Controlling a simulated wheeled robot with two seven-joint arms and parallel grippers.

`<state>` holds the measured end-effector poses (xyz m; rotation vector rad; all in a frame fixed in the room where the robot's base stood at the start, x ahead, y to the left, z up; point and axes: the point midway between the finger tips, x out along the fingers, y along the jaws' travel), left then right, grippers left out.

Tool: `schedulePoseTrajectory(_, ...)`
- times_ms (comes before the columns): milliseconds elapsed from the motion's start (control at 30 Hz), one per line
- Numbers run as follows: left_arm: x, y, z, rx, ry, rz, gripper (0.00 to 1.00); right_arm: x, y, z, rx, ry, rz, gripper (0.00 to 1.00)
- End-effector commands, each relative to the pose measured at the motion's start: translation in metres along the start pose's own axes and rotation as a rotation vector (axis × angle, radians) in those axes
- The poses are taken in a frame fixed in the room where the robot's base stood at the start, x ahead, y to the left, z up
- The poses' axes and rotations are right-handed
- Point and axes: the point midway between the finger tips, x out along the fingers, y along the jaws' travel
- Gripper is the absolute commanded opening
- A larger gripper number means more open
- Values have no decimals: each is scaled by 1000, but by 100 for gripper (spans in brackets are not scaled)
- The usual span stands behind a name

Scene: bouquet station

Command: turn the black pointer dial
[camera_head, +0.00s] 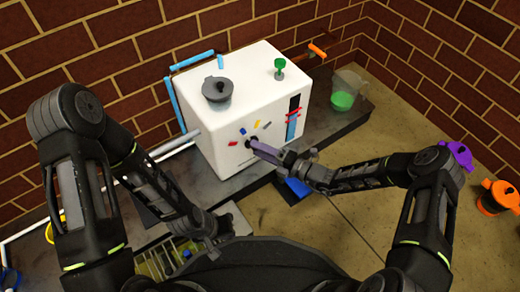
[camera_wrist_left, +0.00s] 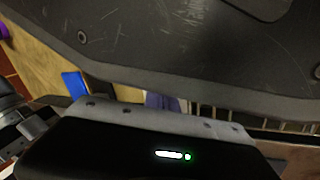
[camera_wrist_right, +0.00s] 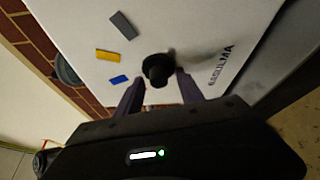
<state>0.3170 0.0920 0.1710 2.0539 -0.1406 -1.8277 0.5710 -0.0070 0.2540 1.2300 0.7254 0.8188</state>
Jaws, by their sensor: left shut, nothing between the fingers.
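The black pointer dial (camera_wrist_right: 157,68) is on the front face of the white machine (camera_head: 215,115). Coloured marks ring it: red (camera_head: 233,143), blue (camera_head: 243,131), yellow (camera_head: 256,131) and grey (camera_head: 267,125). My right gripper (camera_wrist_right: 158,80) is open, with its purple fingers on either side of the dial and a gap visible on both sides. In the head view its fingers partly hide the dial, and I cannot tell which mark the pointer faces. My left gripper (camera_head: 208,240) is shut and empty, low over the rack near my body.
A rack (camera_head: 165,262) is below my left gripper. Orange (camera_head: 496,197) and purple (camera_head: 458,154) containers are at the right.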

Motion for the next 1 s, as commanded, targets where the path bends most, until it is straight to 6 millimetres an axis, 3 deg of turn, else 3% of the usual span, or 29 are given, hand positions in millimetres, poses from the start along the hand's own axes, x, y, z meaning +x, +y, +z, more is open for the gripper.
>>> schedulePoseTrajectory(367,-3,1,0,0,-1,0,0,-5,1,0,0,0,0,47)
schedulePoseTrajectory(800,-23,9,2,2,-3,-5,0,-69,2,1,0,-1,0,47)
schedulePoseTrajectory(1000,-23,9,3,3,-3,-5,0,-78,0,0,0,0,0,47)
